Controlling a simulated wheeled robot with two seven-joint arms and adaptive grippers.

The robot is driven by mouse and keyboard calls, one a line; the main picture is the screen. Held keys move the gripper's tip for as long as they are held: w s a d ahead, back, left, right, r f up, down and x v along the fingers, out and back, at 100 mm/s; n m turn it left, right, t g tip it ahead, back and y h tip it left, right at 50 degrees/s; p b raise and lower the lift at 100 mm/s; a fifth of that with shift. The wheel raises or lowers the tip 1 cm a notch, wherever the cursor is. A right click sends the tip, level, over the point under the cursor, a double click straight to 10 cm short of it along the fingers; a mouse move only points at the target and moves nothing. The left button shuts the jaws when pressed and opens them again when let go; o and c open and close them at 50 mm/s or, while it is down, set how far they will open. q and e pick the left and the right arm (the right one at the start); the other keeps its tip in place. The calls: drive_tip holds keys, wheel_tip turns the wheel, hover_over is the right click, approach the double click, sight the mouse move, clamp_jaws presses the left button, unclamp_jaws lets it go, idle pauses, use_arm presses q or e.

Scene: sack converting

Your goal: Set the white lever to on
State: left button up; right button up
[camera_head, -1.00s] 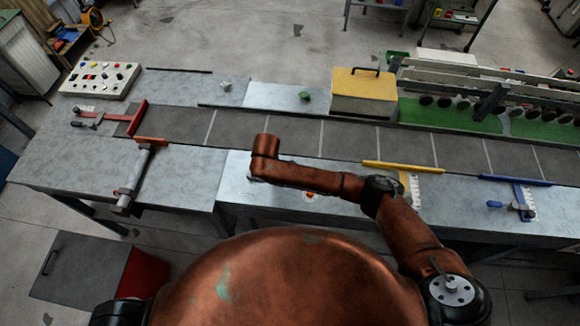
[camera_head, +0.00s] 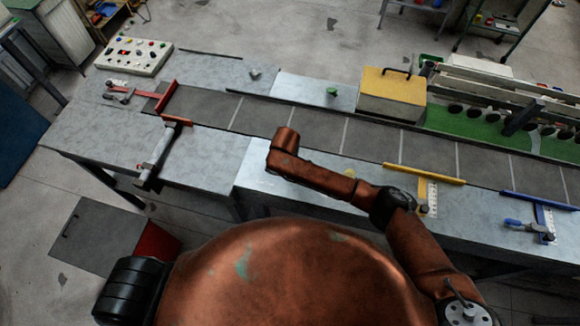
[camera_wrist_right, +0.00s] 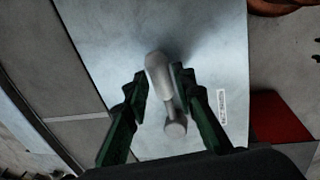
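The white lever (camera_wrist_right: 158,75) shows pale grey-white in the right wrist view, a short rod with rounded ends rising from a bare metal tabletop (camera_wrist_right: 205,50). My right gripper (camera_wrist_right: 165,90) has its two dark green fingers apart on either side of the lever. The right finger is close beside the lever; I cannot tell whether it touches. A clearer gap shows on the left. In the head view my copper right arm reaches over the metal table (camera_head: 262,180) and hides the lever and gripper. I cannot read the lever's on/off position. My left gripper is out of view.
A button panel (camera_head: 133,56) stands back left. Clamps with red (camera_head: 176,120), yellow (camera_head: 425,174) and blue (camera_head: 540,202) bars sit along the conveyor. A yellow-topped box (camera_head: 393,88) stands behind it.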

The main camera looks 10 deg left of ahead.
drive_tip(key=shift+o, duration=1.1)
drive_tip(key=shift+s, duration=0.1)
wheel_tip(320, 180, up, 12)
drive_tip(key=s, duration=0.2)
drive_tip(key=shift+s+f, duration=0.15)
drive_tip(key=shift+f, duration=0.05)
